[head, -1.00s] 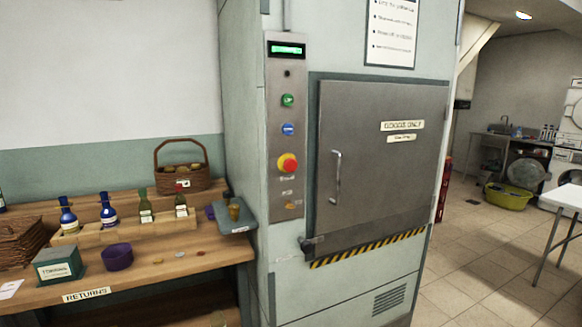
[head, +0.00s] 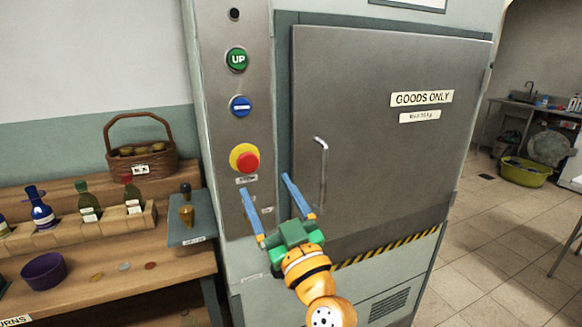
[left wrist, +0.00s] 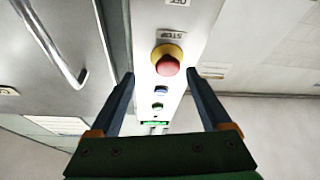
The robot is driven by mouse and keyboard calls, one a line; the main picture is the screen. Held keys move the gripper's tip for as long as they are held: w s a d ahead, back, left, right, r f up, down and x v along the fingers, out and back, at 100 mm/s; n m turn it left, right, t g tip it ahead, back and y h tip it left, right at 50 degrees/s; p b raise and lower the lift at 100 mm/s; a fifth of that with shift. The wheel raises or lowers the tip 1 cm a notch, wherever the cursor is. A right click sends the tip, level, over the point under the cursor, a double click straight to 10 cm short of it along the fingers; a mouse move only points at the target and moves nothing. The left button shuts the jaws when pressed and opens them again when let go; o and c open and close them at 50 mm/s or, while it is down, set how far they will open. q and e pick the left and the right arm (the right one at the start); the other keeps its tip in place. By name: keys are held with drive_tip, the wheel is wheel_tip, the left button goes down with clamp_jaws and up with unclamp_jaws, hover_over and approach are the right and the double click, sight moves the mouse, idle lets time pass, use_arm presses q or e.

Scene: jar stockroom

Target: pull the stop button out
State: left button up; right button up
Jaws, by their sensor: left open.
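The stop button (head: 245,160) is a red mushroom knob on a yellow ring, set in the grey control panel (head: 238,200) left of the hoist door. My left gripper (head: 266,183) is open and empty, in front of the panel just below the button. Its two blue fingers are spread wide and point up toward the panel. In the left wrist view the red knob (left wrist: 168,64) shows between and beyond the two fingertips, with a STOP label beside it. I see no contact. My right gripper is not in view.
The green UP button (head: 236,60) and a blue button (head: 240,106) sit above on the panel. The grey door (head: 385,140) has a bar handle (head: 321,172) sticking out right of my gripper. A shelf with bottles and a basket (head: 142,160) stands to the left.

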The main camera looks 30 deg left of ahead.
sight(249, 167)
use_arm(q)
drive_tip(key=a+r+p, duration=0.2)
drive_tip(key=a, duration=0.1)
drive_tip(key=w+a+r+p, duration=0.1)
drive_tip(key=p, duration=0.1)
drive_tip(key=shift+a+r, duration=0.3)
drive_tip(key=shift+a, duration=0.1)
drive_tip(key=shift+w+a+f, duration=0.1)
drive_tip(key=shift+w+a, duration=0.15)
drive_tip(key=shift+w+f, duration=0.3)
drive_tip(key=shift+w, duration=0.1)
drive_tip(key=shift+s, duration=0.1)
clamp_jaws()
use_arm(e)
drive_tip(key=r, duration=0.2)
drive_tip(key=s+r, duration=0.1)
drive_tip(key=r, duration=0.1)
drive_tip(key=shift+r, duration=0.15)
